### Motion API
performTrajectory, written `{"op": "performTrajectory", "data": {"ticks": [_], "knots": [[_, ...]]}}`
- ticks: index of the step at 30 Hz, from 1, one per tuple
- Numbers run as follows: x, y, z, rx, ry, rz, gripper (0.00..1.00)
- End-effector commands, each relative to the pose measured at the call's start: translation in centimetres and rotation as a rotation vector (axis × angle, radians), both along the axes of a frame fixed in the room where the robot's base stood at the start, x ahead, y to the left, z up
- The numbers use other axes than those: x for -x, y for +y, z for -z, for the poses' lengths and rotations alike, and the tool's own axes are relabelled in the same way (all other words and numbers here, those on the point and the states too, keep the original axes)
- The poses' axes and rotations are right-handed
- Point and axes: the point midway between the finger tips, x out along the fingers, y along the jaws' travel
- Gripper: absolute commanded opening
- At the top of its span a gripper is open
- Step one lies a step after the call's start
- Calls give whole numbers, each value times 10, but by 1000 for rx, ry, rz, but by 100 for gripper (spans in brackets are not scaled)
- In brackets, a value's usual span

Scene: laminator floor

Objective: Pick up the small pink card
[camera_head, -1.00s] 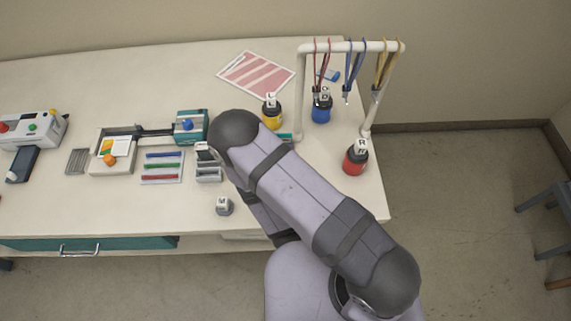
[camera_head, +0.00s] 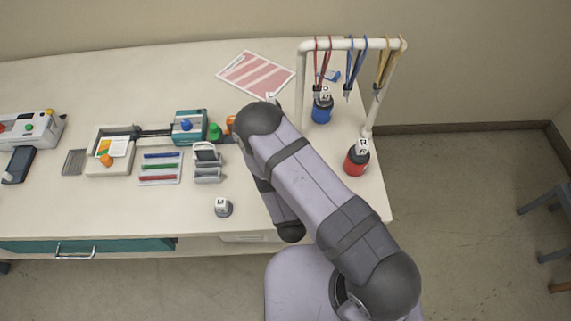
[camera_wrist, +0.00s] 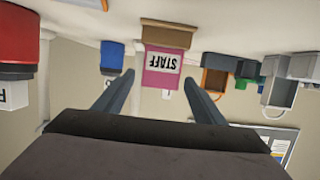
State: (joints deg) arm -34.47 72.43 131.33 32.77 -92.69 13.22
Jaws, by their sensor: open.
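The small pink card (camera_wrist: 160,70) shows in the wrist view with a white label reading STAFF, upside down. It meets a brown block (camera_wrist: 167,34), which looks like its stand. My gripper (camera_wrist: 158,80) is open and empty, one finger on each side of the card in the picture. I cannot tell the exact depth gap between fingertips and card. In the head view my arm hides the gripper, and I cannot make out the card there.
In the wrist view, a blue bottle (camera_wrist: 111,56) and a red one (camera_wrist: 20,45) stand left of the card; an orange-framed holder (camera_wrist: 214,78) is at right. In the head view, a white rack (camera_head: 352,46) with hanging lanyards stands behind my arm.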

Motion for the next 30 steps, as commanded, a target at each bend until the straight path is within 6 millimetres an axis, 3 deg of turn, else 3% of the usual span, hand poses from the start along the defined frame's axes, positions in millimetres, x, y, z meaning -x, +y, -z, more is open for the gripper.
{"op": "performTrajectory", "data": {"ticks": [9,14,15,30], "knots": [[-2,0,0,0,0,0,62],[-2,0,0,0,0,0,23],[-2,0,0,0,0,-1,21],[-3,0,-4,0,-1,-1,20]]}}
